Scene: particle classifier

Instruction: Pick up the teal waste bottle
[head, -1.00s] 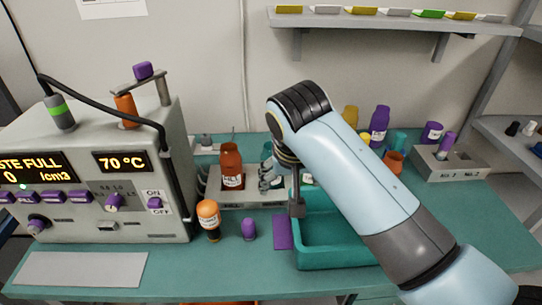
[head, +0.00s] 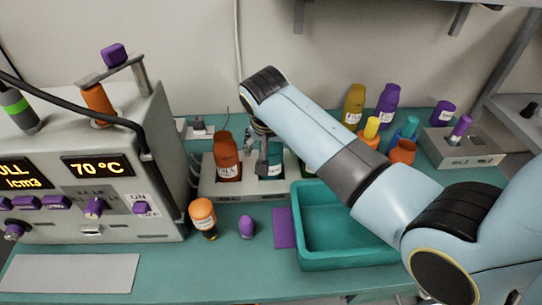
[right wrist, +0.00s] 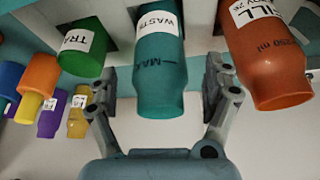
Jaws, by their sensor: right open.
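The teal waste bottle (head: 274,160) stands in a light grey rack (head: 243,190), right of a brown-orange bottle (head: 227,158). My right arm and gripper partly cover it in the head view. In the right wrist view the teal bottle (right wrist: 160,75), with a "WASTE" label, sits between the two fingers of my right gripper (right wrist: 160,88). The fingers are open, with visible gaps on both sides of the bottle. My left gripper is not in view.
In the right wrist view, a green bottle (right wrist: 83,45) and an orange-brown bottle (right wrist: 267,60) flank the teal one closely. A teal tray (head: 330,262) lies in front of the rack. The control box (head: 90,165) stands at left. Several bottles stand at the back right.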

